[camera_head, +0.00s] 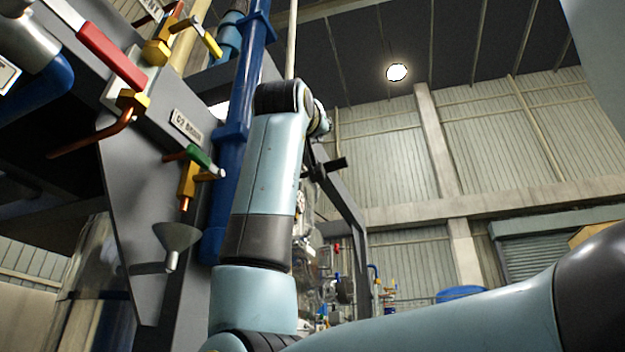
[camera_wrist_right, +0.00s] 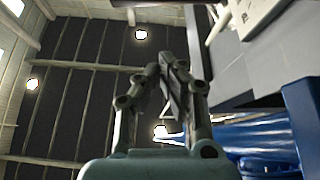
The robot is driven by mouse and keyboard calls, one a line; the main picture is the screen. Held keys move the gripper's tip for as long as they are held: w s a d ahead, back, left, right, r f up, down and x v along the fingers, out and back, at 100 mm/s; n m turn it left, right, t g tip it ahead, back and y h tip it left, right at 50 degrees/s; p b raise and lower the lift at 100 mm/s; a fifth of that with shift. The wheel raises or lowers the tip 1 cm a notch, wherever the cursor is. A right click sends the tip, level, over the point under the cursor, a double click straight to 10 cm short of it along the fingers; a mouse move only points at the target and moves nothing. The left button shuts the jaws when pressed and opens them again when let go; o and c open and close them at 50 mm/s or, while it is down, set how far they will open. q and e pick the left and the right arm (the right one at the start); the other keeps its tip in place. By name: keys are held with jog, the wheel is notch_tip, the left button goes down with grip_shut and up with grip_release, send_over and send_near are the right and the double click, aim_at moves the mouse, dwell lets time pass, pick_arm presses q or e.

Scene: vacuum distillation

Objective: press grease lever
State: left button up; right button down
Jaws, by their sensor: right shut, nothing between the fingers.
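I cannot tell which part is the grease lever. In the head view, a long red-handled lever (camera_head: 103,53) slants across the grey panel at upper left. A yellow valve (camera_head: 170,40) and a green-handled valve (camera_head: 200,157) are on the same panel. My right gripper (camera_head: 325,168) shows small and dark behind my raised right arm, to the right of these valves and apart from them. In the right wrist view, the fingers of my right gripper (camera_wrist_right: 166,66) come together, shut and empty. My left gripper is not in view.
A blue vertical pipe (camera_head: 237,125) stands between the panel and my right arm. A grey funnel (camera_head: 177,237) sits below the green valve. In the wrist view, grey panels and a blue pipe (camera_wrist_right: 255,130) are at right; dark ceiling is behind the fingers.

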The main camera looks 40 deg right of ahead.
aim_at(334, 170)
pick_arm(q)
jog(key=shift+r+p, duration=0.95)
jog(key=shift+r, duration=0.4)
pick_arm(e)
jog(key=shift+w+d+f, duration=0.2)
jog(key=shift+d+f, duration=0.4)
jog(key=shift+f, duration=0.15)
jog(key=shift+w+d+f, duration=0.2)
jog(key=shift+d+f, duration=0.4)
jog(key=shift+f, duration=0.1)
jog(key=f+m+g+b, duration=0.1)
jog(key=f+b, duration=0.1)
jog(key=f+m+g+h+b, duration=0.1)
jog(key=m+b, duration=0.1)
jog(key=b, duration=0.1)
jog(key=f+m+g+b, duration=0.1)
jog(key=f+m+b, duration=0.1)
jog(key=shift+s+f, duration=0.3)
pick_arm(q)
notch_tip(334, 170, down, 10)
jog(key=b, duration=0.3)
pick_arm(e)
jog(key=shift+w+f+h, duration=0.2)
jog(key=shift+f+h, duration=0.1)
jog(key=shift+f, duration=0.9)
